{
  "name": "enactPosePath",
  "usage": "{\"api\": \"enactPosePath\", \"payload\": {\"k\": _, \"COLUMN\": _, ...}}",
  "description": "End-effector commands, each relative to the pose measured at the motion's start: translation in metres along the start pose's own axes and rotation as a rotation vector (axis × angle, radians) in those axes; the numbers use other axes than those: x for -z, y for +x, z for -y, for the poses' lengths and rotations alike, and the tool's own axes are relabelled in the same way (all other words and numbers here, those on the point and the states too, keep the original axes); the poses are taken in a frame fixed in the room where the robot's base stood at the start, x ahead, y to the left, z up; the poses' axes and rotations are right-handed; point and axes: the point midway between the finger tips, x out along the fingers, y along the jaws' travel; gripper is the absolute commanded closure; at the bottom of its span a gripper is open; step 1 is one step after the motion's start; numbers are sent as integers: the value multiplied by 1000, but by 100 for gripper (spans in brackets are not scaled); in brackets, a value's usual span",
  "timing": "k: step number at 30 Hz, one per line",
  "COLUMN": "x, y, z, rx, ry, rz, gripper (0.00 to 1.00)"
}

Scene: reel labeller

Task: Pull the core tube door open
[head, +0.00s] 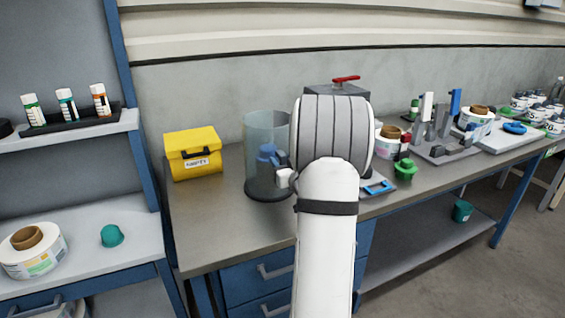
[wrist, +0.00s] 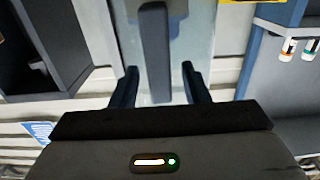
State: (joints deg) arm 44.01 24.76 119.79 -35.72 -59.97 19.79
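The clear core tube (head: 258,128) stands on a dark round base (head: 262,190) on the bench, just left of my arm. In the wrist view its clear wall (wrist: 196,45) fills the upper middle. A dark upright handle bar (wrist: 155,50) stands in front of that wall. My gripper (wrist: 158,70) is open, with one finger on each side of the bar and a visible gap on both sides. In the head view my arm hides much of that area; I cannot tell the gripper from the handle among the blue-grey parts at the tube. The door's edges are not clear.
A yellow case (head: 192,155) stands left of the tube. A grey box with a red lever (head: 345,79) is behind my arm. Green, blue and white items crowd the bench to the right. A shelf with several small bottles (head: 66,105) is at the left.

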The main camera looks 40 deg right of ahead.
Motion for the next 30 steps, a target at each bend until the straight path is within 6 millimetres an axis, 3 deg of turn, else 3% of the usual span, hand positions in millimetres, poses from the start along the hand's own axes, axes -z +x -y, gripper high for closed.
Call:
{"api": "enactPosePath", "payload": {"k": 15, "x": 0, "y": 0, "z": 1, "rx": 1, "ry": 0, "rz": 0, "gripper": 100}}
{"api": "enactPosePath", "payload": {"k": 30, "x": -1, "y": -3, "z": -1, "rx": -23, "ry": -1, "rz": -1, "gripper": 100}}
